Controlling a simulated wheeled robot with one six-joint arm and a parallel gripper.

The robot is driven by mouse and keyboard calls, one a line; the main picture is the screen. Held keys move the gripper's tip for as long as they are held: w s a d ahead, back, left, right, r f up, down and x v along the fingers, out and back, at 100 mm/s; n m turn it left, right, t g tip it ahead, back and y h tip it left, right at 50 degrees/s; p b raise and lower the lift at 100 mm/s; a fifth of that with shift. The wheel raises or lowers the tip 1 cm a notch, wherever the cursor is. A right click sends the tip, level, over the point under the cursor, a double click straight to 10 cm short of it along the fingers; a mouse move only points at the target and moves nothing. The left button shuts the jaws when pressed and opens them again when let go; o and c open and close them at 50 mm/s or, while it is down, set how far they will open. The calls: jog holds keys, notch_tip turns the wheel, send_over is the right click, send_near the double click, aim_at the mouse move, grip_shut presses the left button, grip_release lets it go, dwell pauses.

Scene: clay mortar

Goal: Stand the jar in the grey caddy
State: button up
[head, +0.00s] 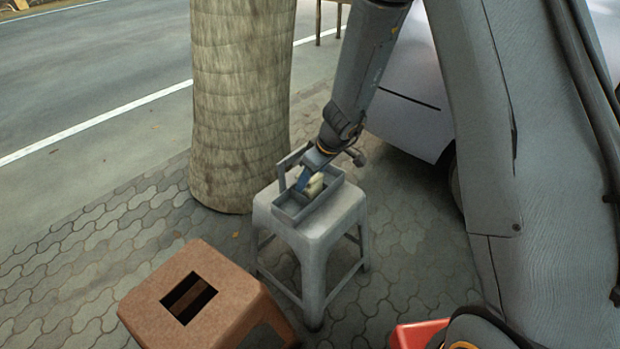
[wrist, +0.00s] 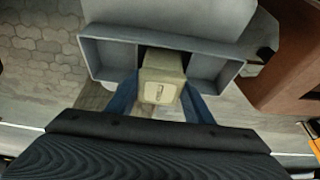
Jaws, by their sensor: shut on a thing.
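The jar (wrist: 161,82) is a pale cream, squarish block with a small mark on its face. My gripper (wrist: 160,98) is shut on it, with a blue finger on each side. In the head view the jar (head: 314,186) shows at the caddy, beside my gripper (head: 308,183). The grey caddy (head: 291,208) is an open box with a raised handle, on a grey stool. In the wrist view the caddy (wrist: 218,66) has compartments left and right of the jar, which is over or in the middle part. I cannot tell whether the jar touches the caddy's floor.
The grey stool (head: 322,232) bears the caddy. A brown stool (head: 200,295) with a square opening in its top stands at the front left. A thick tree trunk (head: 240,100) rises behind. A red object (head: 418,334) is at the bottom, and a pale vehicle (head: 415,90) is behind my arm.

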jog(key=shift+f+b, duration=0.2)
jog(key=shift+b, duration=0.1)
jog(key=o, duration=1.1)
jog(key=shift+s, duration=0.1)
jog(key=shift+f, duration=0.1)
jog(key=shift+s+p, duration=0.1)
jog(key=shift+p, duration=0.3)
jog(key=shift+r+p, duration=0.4)
jog(key=shift+p, duration=0.05)
jog(key=p+v, duration=0.2)
jog(key=v, duration=1)
jog(key=s+a+r+m+g, duration=0.2)
jog(key=s+a+r, duration=0.2)
jog(key=s+r, duration=0.75)
jog(key=s+d+r+m+h, duration=0.1)
jog(key=s+d+m, duration=0.1)
jog(key=s, duration=0.6)
jog(key=s+d+r+m+g+h, duration=0.1)
jog(key=s+d+r+m, duration=0.1)
jog(key=s, duration=0.6)
jog(key=shift+s+d+h, duration=0.3)
jog(key=shift+s+d, duration=0.05)
jog(key=shift+d, duration=0.35)
